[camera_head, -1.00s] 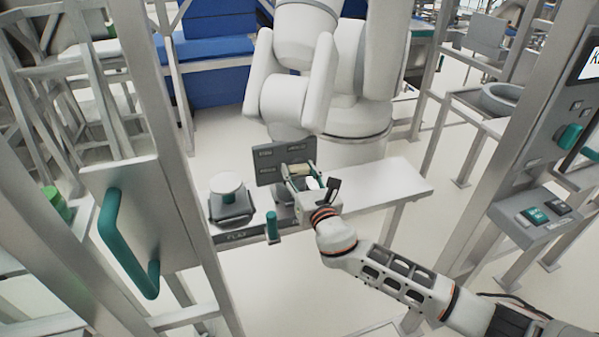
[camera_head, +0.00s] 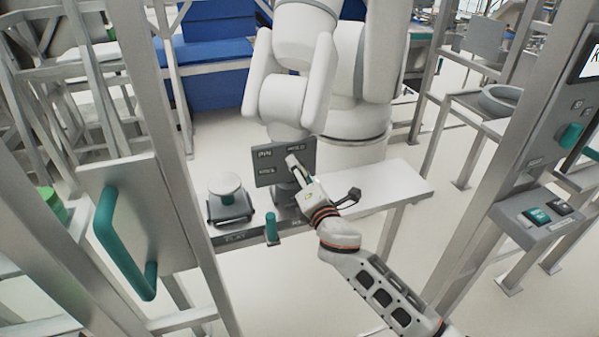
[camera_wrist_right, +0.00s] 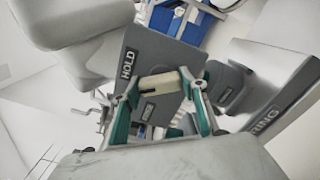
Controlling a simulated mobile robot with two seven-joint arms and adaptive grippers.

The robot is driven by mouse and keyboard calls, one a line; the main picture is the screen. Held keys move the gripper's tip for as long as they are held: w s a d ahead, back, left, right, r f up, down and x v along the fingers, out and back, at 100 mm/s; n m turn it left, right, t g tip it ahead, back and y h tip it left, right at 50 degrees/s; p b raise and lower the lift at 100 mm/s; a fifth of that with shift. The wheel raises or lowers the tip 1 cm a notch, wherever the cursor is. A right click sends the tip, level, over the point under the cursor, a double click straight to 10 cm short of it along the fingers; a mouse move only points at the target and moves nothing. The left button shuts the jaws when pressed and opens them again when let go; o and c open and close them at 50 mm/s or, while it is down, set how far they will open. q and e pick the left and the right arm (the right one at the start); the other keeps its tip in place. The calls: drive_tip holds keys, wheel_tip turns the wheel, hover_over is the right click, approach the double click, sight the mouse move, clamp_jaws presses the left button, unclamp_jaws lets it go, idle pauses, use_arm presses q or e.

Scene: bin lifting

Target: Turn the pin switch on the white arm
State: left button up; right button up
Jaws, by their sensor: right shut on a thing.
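The white arm (camera_head: 283,90) stands behind a white bench. A dark grey label panel (camera_head: 268,168) is fixed at its lower end; the wrist view shows this panel (camera_wrist_right: 150,65) tilted, with the word HOLD readable. The pin switch, a cream bar (camera_wrist_right: 160,82), sits in front of the panel. My right gripper (camera_head: 298,172) reaches the panel's right side. In the wrist view its teal-padded fingers (camera_wrist_right: 162,92) are on both sides of the cream bar and shut on it. My left gripper is not in view.
On the bench (camera_head: 385,188) stand a dark scale-like device with a white round top (camera_head: 226,186) and a teal knob (camera_head: 271,226). A frame with a teal handle (camera_head: 122,245) is at left. A control post with buttons (camera_head: 540,215) is at right.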

drive_tip(key=m, duration=0.6)
drive_tip(key=shift+d, duration=0.15)
drive_tip(key=shift+m, duration=0.3)
drive_tip(key=o, duration=1.1)
drive_tip(key=v, duration=1.2)
drive_tip(key=s+d+f+m+g+h, duration=0.1)
drive_tip(key=s+d+f+m+g, duration=0.1)
drive_tip(key=s+d+f+m, duration=0.3)
drive_tip(key=s+d+f+m+g+h, duration=0.1)
drive_tip(key=s+d+f+m, duration=0.4)
drive_tip(key=s+f, duration=0.6)
drive_tip(key=s+d+f+m+g, duration=0.3)
drive_tip(key=s+d+f+m, duration=0.2)
drive_tip(key=f, duration=0.6)
drive_tip(key=shift+s+d+m+h, duration=0.1)
drive_tip(key=shift+s+m+h, duration=0.1)
drive_tip(key=shift+s+m, duration=0.45)
drive_tip(key=shift+s+d+m+h, duration=0.2)
drive_tip(key=shift+s+m, duration=0.15)
drive_tip(key=shift+s, duration=0.5)
